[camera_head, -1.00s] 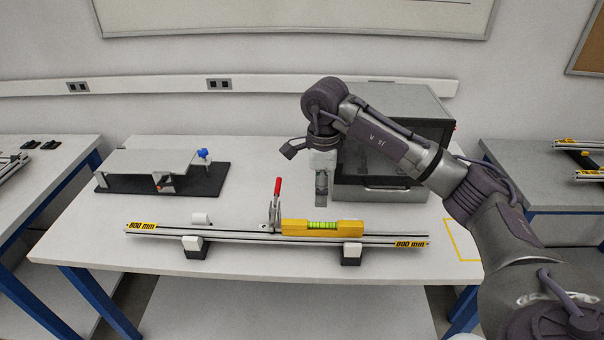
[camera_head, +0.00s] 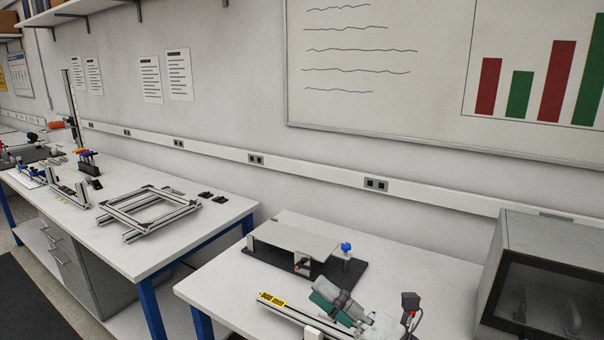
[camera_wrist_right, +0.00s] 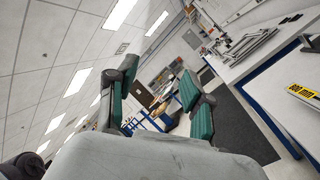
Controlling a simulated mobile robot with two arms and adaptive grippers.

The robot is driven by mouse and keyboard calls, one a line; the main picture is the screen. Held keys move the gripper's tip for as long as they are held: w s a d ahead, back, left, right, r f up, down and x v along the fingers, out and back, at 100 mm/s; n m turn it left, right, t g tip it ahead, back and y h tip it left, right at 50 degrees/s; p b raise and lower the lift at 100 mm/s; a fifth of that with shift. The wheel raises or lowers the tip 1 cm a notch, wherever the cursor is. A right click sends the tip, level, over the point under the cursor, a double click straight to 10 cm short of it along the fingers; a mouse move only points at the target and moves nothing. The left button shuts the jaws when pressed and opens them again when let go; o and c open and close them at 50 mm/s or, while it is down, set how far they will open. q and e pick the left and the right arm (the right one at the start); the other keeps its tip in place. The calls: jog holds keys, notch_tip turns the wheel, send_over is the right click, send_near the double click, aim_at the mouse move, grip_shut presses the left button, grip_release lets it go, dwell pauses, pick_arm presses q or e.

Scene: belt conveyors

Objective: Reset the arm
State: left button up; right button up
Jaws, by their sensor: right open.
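My right gripper (camera_head: 335,304) shows at the bottom of the head view, with green finger pads, over the near table. It is held in front of the 800 mm rail (camera_head: 286,312) and hides part of it. In the right wrist view its two fingers (camera_wrist_right: 158,85) stand wide apart with nothing between them, so it is open and empty. That view is tilted and looks out across the room. The rest of my right arm is mostly below the picture. My left gripper is not in view.
A black-based fixture with a blue knob (camera_head: 346,247) stands behind the gripper. A grey box-shaped machine (camera_head: 555,245) is at the right. Another table (camera_head: 137,247) at the left bears an aluminium frame (camera_head: 148,210). A gap separates the tables.

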jog(key=w+d+f+m+t+h, duration=0.1)
jog(key=d+f+m+t+h, duration=0.25)
jog(key=d+m+h, duration=0.5)
jog(key=w+d+f+m+t+h, duration=0.1)
jog(key=d+f+m+t+h, duration=0.35)
jog(key=m, duration=0.75)
jog(key=s+d+f+m+g+h, duration=0.35)
jog(key=f+m+g+h, duration=0.2)
jog(key=f, duration=0.25)
jog(key=s+f+m+g, duration=0.3)
jog(key=s+f+g, duration=0.3)
jog(key=s, duration=0.5)
jog(key=s+f+m+g, duration=0.3)
jog(key=s+f+g, duration=0.2)
jog(key=s+f, duration=0.55)
notch_tip(320, 180, down, 23)
jog(key=s+g, duration=0.1)
jog(key=s, duration=0.1)
jog(key=s+d+f+g, duration=0.1)
jog(key=s+d+f, duration=0.2)
jog(key=s+f, duration=1.4)
jog(key=shift+f, duration=0.65)
